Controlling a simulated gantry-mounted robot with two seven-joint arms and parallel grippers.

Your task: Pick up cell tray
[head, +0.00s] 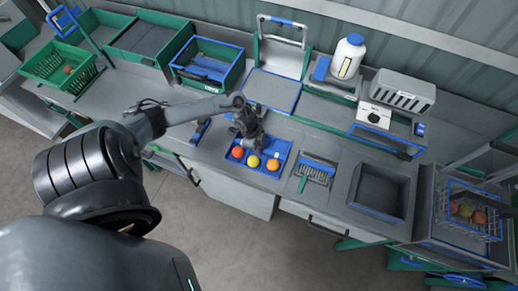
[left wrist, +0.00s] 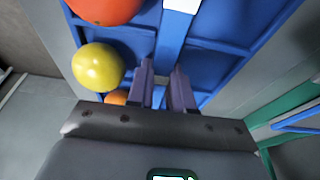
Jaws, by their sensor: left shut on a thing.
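The blue cell tray (head: 284,146) lies on the bench near its front edge, with cells divided by low blue walls. In its front cells are a red-orange tomato (head: 238,152), a yellow tomato (head: 254,161) and an orange tomato (head: 273,165). My left gripper (head: 249,136) reaches down onto the tray from behind the tomatoes. In the left wrist view its two fingers (left wrist: 164,92) are close together over the tray (left wrist: 215,62), shut on a thin part of it; the exact grip point is partly hidden. A white strip (left wrist: 180,5) shows on the tray. My right gripper is not seen.
A brush and dustpan (head: 316,172) lie right of the tray, then a grey sunken bin (head: 379,190). A blue-rimmed green crate (head: 208,64) and a white bottle (head: 347,57) stand behind. A wire basket (head: 468,213) with fruit is far right.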

